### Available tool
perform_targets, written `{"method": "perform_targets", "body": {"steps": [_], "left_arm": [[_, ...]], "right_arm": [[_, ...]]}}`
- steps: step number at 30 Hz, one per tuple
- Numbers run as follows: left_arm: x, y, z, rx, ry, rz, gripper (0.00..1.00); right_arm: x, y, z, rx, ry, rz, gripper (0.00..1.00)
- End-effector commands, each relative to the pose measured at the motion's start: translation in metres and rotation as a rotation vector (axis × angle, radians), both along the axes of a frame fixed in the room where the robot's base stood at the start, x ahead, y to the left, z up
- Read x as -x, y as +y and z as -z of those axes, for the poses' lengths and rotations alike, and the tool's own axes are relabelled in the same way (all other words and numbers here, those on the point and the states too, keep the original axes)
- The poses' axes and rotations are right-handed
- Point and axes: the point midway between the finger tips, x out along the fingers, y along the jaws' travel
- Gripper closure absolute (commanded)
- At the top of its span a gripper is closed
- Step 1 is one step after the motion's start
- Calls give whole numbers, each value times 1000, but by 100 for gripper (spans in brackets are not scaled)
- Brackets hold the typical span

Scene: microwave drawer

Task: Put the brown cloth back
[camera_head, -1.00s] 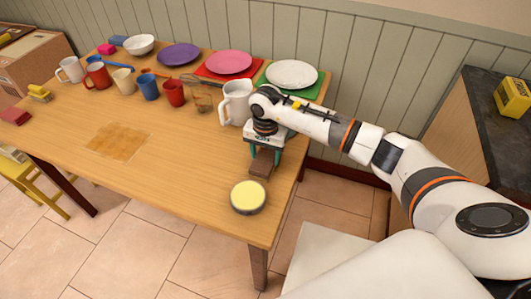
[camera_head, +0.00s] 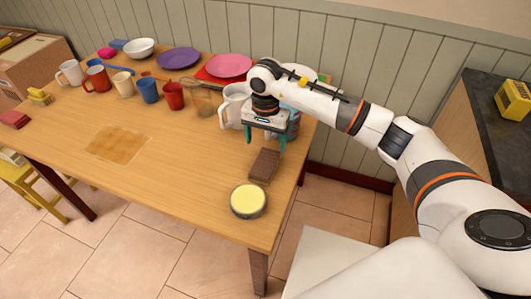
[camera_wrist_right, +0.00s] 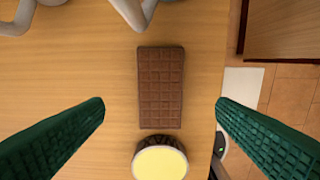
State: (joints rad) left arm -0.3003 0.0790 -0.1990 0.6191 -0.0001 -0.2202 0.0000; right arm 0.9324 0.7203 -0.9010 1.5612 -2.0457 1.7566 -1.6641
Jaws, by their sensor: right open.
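A flat brown rectangle with a grid pattern, the likely brown cloth (camera_head: 264,166), lies on the wooden table near its right edge. In the right wrist view the brown cloth (camera_wrist_right: 160,88) lies flat between my fingers, with clear gaps on both sides. My right gripper (camera_head: 265,143) is open and empty, above and just behind the cloth, pointing down. My left gripper is not in view.
A round tin with a yellow top (camera_head: 247,201) stands just in front of the cloth. A white pitcher (camera_head: 233,106) stands behind, left of my right gripper. Mugs and plates, including a pink plate (camera_head: 229,65), line the back. The table middle is mostly clear.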

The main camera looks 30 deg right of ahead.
Motion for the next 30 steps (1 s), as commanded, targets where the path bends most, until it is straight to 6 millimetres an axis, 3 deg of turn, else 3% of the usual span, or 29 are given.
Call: {"method": "perform_targets", "body": {"steps": [3, 9, 30], "left_arm": [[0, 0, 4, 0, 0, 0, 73], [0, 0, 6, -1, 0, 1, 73], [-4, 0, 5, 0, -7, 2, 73]], "right_arm": [[-1, -1, -23, 2, -4, 0, 20], [0, 0, -44, 1, -1, 1, 20], [0, 0, -47, 0, 1, 1, 20]]}}
